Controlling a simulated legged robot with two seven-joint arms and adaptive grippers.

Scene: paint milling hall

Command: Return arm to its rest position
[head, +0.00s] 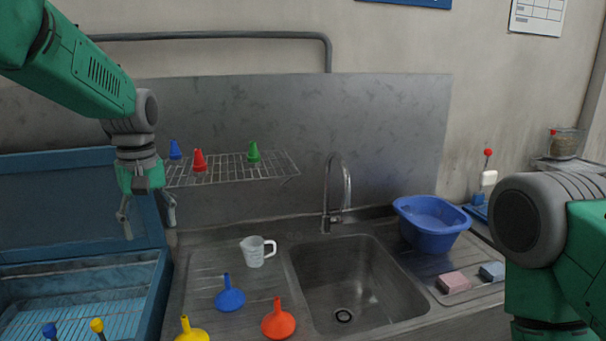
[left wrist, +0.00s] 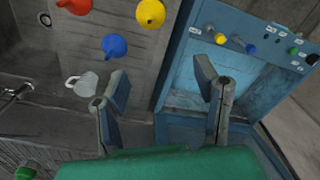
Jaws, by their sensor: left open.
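My left gripper (head: 148,212) hangs with its fingers pointing down at the left, in front of the wall's metal panel and left of the wire rack. Its fingers are spread and nothing is between them. In the left wrist view the open fingers (left wrist: 162,80) stand apart over the gap between the sink counter and the blue cabinet. My right arm (head: 555,250) shows as a grey joint and green links at the right edge. Its gripper is outside both views.
A wire rack (head: 235,169) holds blue, red and green cones. A white measuring jug (head: 255,252) and blue (head: 230,297), red (head: 279,322) and yellow (head: 190,333) funnels stand left of the sink (head: 345,285). A blue basin (head: 432,224) stands right. A blue cabinet (head: 80,190) is at left.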

